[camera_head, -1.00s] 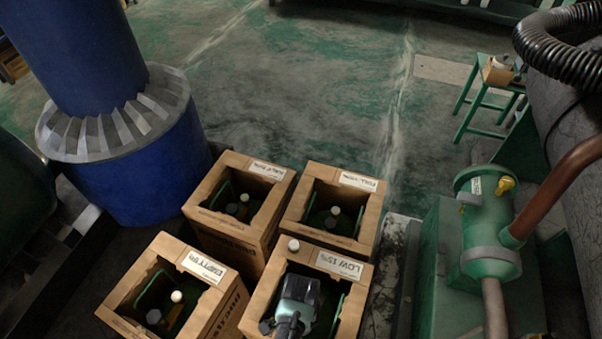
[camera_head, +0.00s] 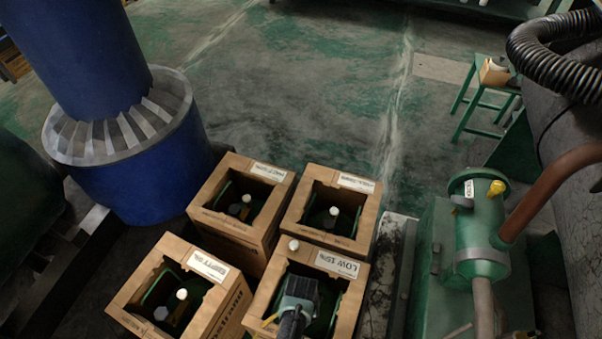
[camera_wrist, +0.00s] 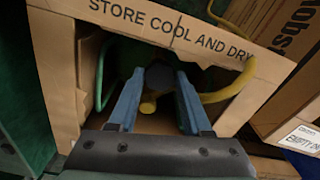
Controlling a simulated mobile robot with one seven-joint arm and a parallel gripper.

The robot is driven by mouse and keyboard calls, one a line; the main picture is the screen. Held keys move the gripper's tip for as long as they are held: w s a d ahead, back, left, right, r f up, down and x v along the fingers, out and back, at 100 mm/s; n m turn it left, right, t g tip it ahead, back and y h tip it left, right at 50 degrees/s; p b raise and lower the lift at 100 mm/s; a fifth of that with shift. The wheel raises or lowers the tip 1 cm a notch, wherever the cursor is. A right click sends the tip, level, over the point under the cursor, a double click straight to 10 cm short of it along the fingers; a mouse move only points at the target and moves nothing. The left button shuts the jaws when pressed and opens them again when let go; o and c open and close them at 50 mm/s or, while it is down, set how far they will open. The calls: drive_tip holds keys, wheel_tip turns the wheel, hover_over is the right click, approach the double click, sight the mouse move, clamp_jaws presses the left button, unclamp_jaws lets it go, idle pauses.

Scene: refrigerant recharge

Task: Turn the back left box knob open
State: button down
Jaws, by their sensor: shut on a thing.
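Several open cardboard boxes stand in two rows in the head view. The back left box (camera_head: 205,221) holds a white-topped item and a dark knob (camera_head: 235,210); my gripper is not at it. My gripper (camera_wrist: 160,88) reaches down into the front right box (camera_head: 343,300), labelled LOW 15%. In the wrist view its blue fingers are closed around a dark round knob (camera_wrist: 160,74) inside a box marked STORE COOL AND DRY. A yellow hose (camera_wrist: 222,92) runs beside the fingers. In the head view my gripper body hides its fingertips and that knob.
The front left box (camera_head: 225,318) is labelled EMPTY; the back right box (camera_head: 300,205) stands behind the LOW box. A blue column (camera_head: 145,185) stands left, green machinery (camera_head: 480,225) right. A small white ball (camera_head: 293,244) shows at the LOW box's rim.

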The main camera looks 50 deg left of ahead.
drive_tip(key=n+p, duration=0.1)
drive_tip(key=n, duration=0.4)
drive_tip(key=shift+n, duration=0.3)
drive_tip(key=n, duration=0.4)
drive_tip(key=shift+n+p, duration=0.4)
drive_tip(key=c, duration=0.6)
unclamp_jaws()
wheel_tip(320, 180, up, 13)
drive_tip(key=p, duration=0.6)
